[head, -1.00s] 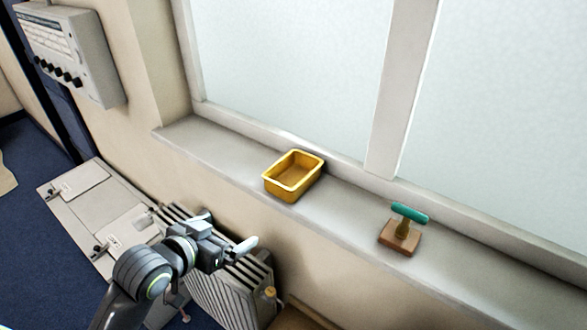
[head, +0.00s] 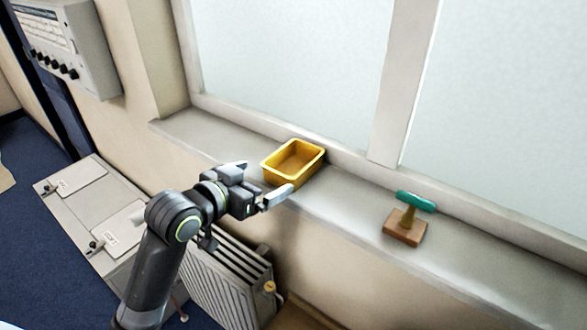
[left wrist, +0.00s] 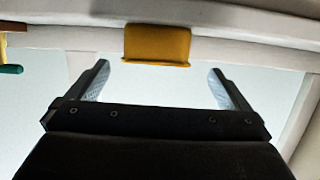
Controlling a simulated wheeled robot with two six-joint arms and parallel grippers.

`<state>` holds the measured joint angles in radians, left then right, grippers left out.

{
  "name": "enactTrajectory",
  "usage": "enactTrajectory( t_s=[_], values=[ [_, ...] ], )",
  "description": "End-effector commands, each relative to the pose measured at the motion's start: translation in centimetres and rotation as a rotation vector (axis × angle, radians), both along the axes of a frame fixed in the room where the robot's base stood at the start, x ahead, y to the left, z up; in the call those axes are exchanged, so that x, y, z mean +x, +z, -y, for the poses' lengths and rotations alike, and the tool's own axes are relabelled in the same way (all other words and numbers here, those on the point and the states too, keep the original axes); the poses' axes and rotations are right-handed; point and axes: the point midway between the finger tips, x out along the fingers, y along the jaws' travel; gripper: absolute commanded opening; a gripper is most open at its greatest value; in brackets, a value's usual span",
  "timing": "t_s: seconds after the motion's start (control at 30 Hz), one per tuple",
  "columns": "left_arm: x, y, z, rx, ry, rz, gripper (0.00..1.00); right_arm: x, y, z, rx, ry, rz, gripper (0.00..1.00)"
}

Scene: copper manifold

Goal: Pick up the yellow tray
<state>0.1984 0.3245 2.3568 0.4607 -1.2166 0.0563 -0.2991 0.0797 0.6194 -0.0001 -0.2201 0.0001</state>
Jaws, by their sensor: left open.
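The yellow tray (head: 297,161) is an open rectangular box standing upright on the window sill. My left gripper (head: 266,178) is open at the tray's near left side in the head view, and one finger overlaps the tray's lower edge there. In the left wrist view the tray (left wrist: 158,44) shows at the top centre, beyond the two spread fingers (left wrist: 160,82), with nothing between them. Whether a finger touches the tray I cannot tell. My right gripper is in neither view.
A stamp with a wooden base and green handle (head: 408,220) stands on the sill (head: 345,198) to the right. The window frame (head: 402,90) rises close behind the tray. A ribbed radiator (head: 228,282) is below the sill. The sill left of the tray is clear.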

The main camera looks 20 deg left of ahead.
Motion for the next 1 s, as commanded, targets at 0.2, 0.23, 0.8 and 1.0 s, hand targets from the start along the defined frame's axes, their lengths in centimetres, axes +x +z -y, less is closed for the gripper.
enactTrajectory(
  t_s=[0.2, 0.23, 0.8, 1.0],
  values=[
    [3.3, -1.0, 1.2, -0.003, 0.0, -0.001, 1.0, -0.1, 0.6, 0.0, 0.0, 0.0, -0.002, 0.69],
    [3.6, -1.1, 1.3, -0.003, 0.0, -0.002, 1.0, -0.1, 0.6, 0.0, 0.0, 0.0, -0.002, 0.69],
    [8.0, -3.0, 3.5, -0.001, 0.0, -0.001, 1.0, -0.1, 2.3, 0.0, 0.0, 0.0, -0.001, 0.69],
    [8.8, -3.3, 3.8, 0.002, 0.0, 0.001, 1.0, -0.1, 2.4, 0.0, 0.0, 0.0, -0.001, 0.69]
  ],
)
